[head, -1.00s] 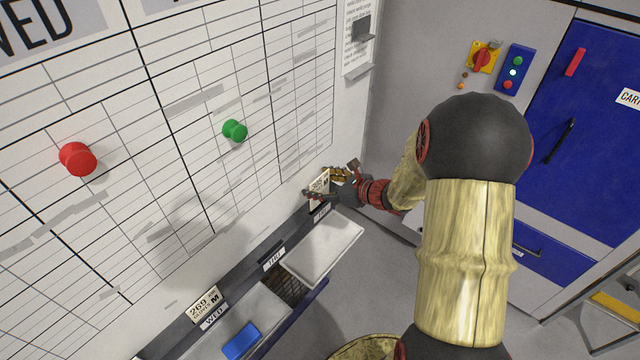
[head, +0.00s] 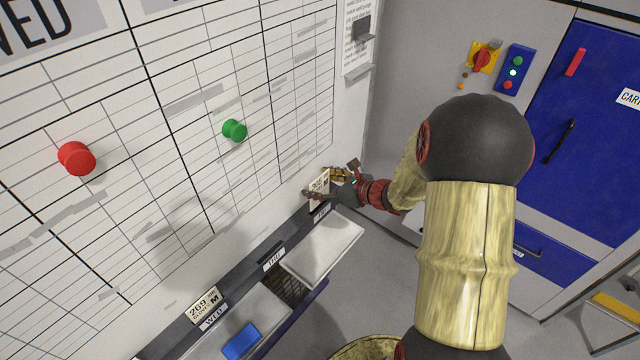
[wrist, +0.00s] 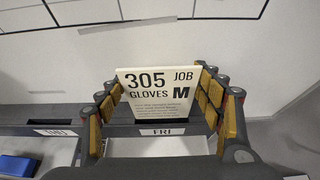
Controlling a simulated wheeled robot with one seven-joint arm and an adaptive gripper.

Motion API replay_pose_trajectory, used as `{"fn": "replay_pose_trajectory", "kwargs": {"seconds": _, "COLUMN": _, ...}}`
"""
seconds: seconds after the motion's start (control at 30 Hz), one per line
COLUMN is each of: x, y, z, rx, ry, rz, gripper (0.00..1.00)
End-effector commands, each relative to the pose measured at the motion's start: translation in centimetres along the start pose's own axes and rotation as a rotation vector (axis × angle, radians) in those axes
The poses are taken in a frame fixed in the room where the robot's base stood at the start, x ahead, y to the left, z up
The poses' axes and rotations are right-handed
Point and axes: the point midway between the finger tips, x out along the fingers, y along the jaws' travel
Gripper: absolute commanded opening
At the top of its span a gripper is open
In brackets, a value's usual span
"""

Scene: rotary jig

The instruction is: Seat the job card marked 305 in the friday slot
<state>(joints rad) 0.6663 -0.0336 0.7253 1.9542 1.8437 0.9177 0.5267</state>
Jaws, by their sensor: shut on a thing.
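The job card marked 305 (wrist: 158,95) stands upright between the fingers of my gripper (wrist: 163,110) in the wrist view, its "305 JOB GLOVES M" print facing the camera. Its lower edge is at the dark rail, just behind the FRI label (wrist: 158,132). I cannot tell how deep it sits in the friday slot. In the head view my gripper (head: 330,186) is at the far end of the rail, shut on the card (head: 318,184), which it partly hides.
A card marked 269 (head: 204,304) stands at the WED label (head: 213,316). A blue object (head: 241,341) lies below it. A light tray (head: 322,246) juts out below the rail. Red (head: 77,158) and green (head: 235,130) knobs stick out from the whiteboard.

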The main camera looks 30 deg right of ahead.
Motion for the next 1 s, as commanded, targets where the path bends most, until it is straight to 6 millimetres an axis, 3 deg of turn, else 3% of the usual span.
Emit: {"fn": "replay_pose_trajectory", "kwargs": {"seconds": 1.0, "x": 0.6, "y": 0.0, "z": -1.1, "rx": 0.000, "ry": 0.000, "rz": 0.000, "gripper": 0.20}}
